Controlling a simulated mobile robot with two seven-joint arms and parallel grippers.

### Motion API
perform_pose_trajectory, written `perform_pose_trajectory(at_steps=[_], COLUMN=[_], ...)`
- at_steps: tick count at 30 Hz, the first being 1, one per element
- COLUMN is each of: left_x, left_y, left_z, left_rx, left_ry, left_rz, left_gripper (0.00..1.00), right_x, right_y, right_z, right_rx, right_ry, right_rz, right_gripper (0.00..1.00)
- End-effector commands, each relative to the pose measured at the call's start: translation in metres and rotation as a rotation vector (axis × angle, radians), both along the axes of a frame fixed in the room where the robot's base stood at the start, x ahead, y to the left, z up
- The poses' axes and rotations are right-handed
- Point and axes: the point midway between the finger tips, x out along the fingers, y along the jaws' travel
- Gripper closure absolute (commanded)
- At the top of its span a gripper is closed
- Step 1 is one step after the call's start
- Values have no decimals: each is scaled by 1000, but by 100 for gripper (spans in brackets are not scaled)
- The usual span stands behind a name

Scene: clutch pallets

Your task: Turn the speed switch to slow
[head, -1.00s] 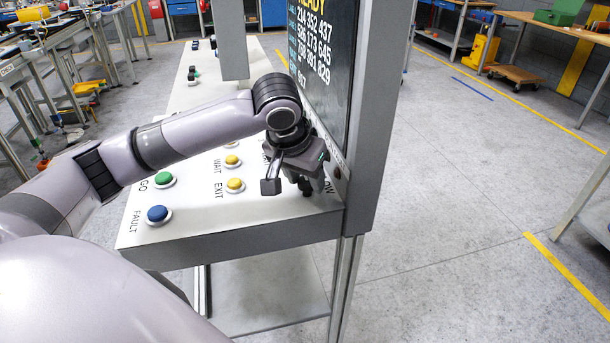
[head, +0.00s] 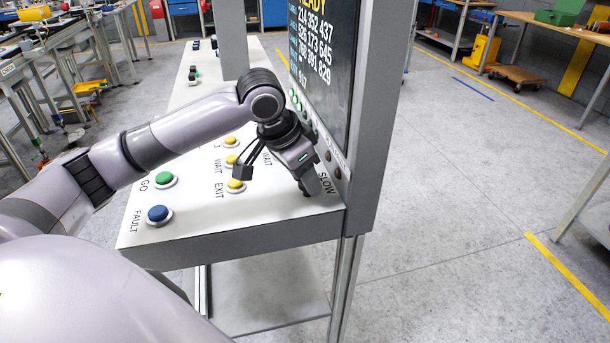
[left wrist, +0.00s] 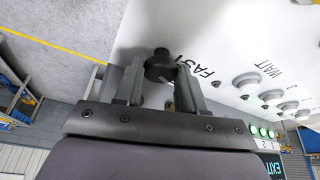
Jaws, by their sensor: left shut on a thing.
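The speed switch is a black round knob (left wrist: 160,64) on the white panel (head: 205,222), seen in the left wrist view between my two fingertips. The word FAST (left wrist: 196,70) is printed beside it there. My left gripper (head: 308,188) points down at the right end of the panel and is shut on the knob. The switch's exact angle cannot be told. My right gripper is in neither view.
Yellow buttons (head: 236,186), a green button (head: 164,180) and a blue button (head: 158,214) stand on the panel left of the gripper. An upright display screen (head: 322,70) in a grey frame (head: 372,120) rises close behind and right of the gripper. Open floor lies to the right.

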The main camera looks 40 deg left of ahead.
Motion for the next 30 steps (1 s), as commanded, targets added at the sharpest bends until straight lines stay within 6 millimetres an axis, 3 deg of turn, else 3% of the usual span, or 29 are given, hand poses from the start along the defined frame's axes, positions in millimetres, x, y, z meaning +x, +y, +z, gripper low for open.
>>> perform_pose_trajectory(at_steps=[15,30], left_x=[3,4], left_y=[3,4], left_z=[1,1], left_rx=[-2,1], left_ry=[-2,-3], left_rz=[-438,-612], left_gripper=[91,91], right_x=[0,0], right_y=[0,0], right_z=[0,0], right_rx=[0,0], right_ry=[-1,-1], right_rz=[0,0], right_gripper=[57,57])
